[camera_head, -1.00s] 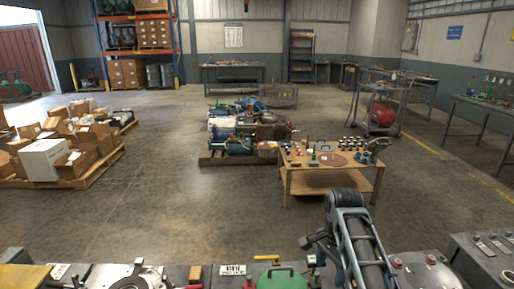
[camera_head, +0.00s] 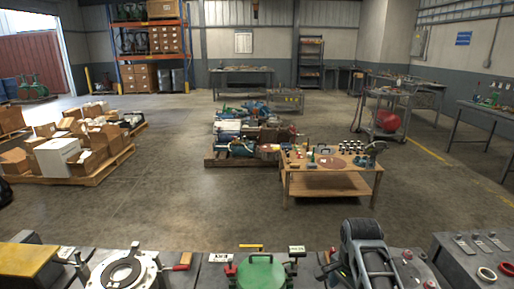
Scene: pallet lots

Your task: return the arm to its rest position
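My arm (camera_head: 365,250) shows at the bottom right of the head view, folded, with its dark rounded joint uppermost over the near bench. A dark part that may be my gripper (camera_head: 334,268) sticks out on its left side, low over the bench. It is too small and too hidden by the arm and the frame edge to tell whether its fingers are open or shut. I see nothing clearly held.
The near bench (camera_head: 212,272) runs along the bottom, with a round metal flange (camera_head: 125,272), a green lidded part (camera_head: 262,272) and a grey box (camera_head: 480,250) close to my arm. Beyond are a wooden table (camera_head: 330,184), loaded pallets and open floor (camera_head: 180,200).

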